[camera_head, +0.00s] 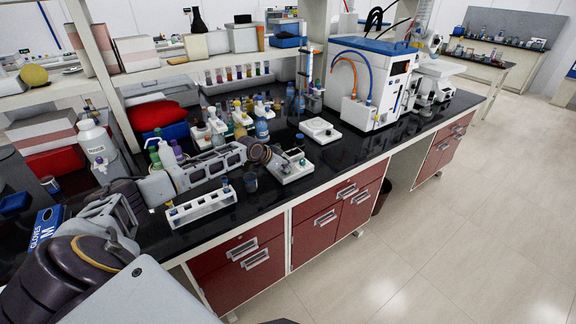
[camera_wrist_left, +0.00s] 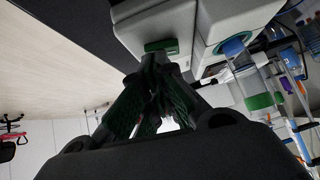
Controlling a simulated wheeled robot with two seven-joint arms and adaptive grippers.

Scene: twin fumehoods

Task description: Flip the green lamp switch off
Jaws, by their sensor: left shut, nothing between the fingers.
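The green lamp switch (camera_wrist_left: 161,45) shows in the left wrist view as a green rectangle on the end face of a white box (camera_wrist_left: 150,22). My left gripper (camera_wrist_left: 157,62) is shut and empty, with its dark fingertips right at the switch's lower edge. I cannot tell whether they touch it, and they hide part of the area below it. In the head view my left arm reaches over the bench, and the left gripper (camera_head: 276,160) is beside a low white device (camera_head: 294,172). The switch is too small to make out there. My right gripper is not in view.
A white tube rack (camera_head: 202,208) stands at the bench's front edge, near my left arm. Bottles (camera_head: 262,131) crowd behind the arm. A flat white balance (camera_head: 320,131) and a large white instrument (camera_head: 372,85) stand to the right. Black bench top is bare between them.

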